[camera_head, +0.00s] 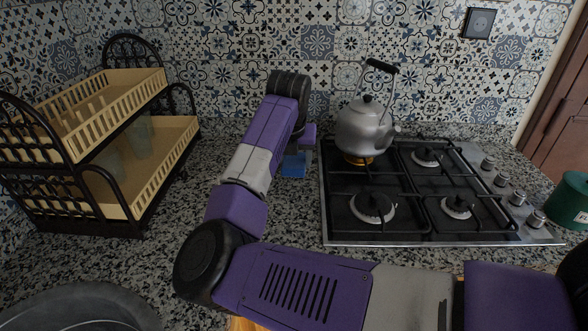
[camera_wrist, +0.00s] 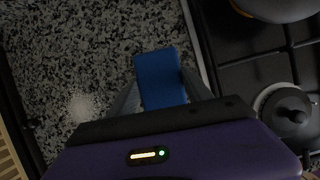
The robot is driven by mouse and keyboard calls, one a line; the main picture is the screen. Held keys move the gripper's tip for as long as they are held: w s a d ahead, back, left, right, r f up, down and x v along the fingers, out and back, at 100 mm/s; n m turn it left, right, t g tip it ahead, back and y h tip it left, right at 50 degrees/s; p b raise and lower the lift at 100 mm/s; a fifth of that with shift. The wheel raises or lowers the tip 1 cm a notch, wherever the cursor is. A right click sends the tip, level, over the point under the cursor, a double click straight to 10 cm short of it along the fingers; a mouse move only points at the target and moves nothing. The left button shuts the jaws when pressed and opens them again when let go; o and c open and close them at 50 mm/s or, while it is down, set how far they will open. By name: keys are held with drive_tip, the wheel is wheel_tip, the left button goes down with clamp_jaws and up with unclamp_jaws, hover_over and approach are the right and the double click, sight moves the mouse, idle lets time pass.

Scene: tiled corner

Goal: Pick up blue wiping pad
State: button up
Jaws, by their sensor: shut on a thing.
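The blue wiping pad (camera_head: 294,165) is a flat blue block near the counter's middle, left of the stove. In the wrist view the pad (camera_wrist: 161,79) sits between the two fingers of my gripper (camera_wrist: 160,92), which is shut on it. In the head view my purple arm hides part of the gripper and pad. I cannot tell whether the pad touches the counter.
A gas stove (camera_head: 333,222) lies close to the right of the pad, with a silver kettle (camera_head: 364,130) on a back burner. A two-tier dish rack (camera_head: 150,200) stands at the left. A green container (camera_head: 570,200) is at far right. Speckled counter (camera_head: 180,185) is clear between rack and arm.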

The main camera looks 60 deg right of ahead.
sight(294, 161)
wheel_tip(294, 161, up, 16)
drive_tip(key=shift+b, duration=0.35)
drive_tip(key=shift+r, duration=0.1)
